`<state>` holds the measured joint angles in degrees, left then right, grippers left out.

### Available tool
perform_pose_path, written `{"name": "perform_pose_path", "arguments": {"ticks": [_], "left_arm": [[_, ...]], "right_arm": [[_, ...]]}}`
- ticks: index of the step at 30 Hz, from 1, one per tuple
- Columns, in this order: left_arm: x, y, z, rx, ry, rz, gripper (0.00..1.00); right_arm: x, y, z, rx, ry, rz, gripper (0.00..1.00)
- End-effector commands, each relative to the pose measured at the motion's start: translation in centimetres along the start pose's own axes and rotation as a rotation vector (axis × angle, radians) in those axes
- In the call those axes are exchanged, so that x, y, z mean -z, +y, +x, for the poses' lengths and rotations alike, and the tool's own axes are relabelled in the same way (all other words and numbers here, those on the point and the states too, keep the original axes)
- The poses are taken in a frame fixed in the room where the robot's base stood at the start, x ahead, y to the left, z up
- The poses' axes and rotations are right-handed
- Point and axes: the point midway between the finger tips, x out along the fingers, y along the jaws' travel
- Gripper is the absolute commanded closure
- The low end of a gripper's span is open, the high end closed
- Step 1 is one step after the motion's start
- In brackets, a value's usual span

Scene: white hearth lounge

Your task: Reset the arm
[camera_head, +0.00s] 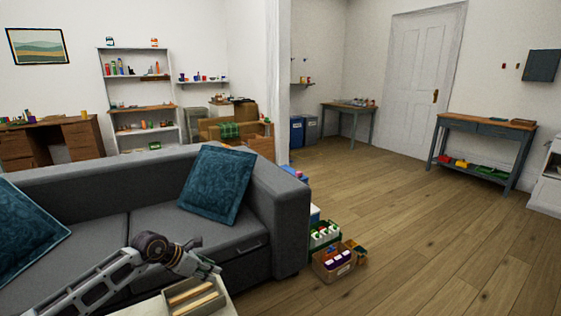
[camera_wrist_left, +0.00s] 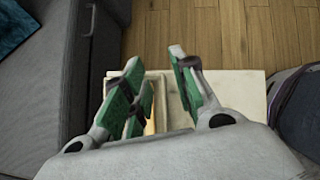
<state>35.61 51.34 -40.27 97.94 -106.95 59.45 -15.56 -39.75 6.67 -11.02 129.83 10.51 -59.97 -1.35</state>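My left arm reaches in from the lower left in the head view. Its gripper (camera_head: 211,269) is in front of the grey sofa, above a light tabletop with a divided wooden tray (camera_head: 194,297). In the left wrist view the green-padded fingers (camera_wrist_left: 156,60) stand apart with a clear gap and nothing between them. The tray (camera_wrist_left: 161,88) is partly hidden behind the fingers there. My right arm and gripper are not in view.
The grey sofa (camera_head: 153,236) with teal cushions (camera_head: 217,184) is close by the left arm. Boxes of goods (camera_head: 333,262) stand on the floor by the sofa's end. The wooden floor (camera_head: 420,230) on the right is clear, up to a grey side table (camera_head: 484,129).

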Motion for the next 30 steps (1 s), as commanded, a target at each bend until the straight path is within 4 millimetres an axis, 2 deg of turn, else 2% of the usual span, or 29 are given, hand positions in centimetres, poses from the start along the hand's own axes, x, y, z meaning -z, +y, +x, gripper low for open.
{"name": "perform_pose_path", "arguments": {"ticks": [8, 14, 21, 30], "left_arm": [[-6.9, -2.1, -1.3, 0.078, -0.29, -0.126, 0.73], [-11.8, -3.1, -3.6, 0.139, -0.498, -0.24, 0.73], [-17.1, -3.4, -7.8, 0.212, -0.742, -0.402, 0.73], [-22.5, -2.7, -14.1, 0.314, -1.033, -0.649, 0.73]], "right_arm": [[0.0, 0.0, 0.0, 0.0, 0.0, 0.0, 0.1], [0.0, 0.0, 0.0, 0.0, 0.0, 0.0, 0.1], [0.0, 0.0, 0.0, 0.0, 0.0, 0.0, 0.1], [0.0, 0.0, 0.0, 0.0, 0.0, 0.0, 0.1]]}}
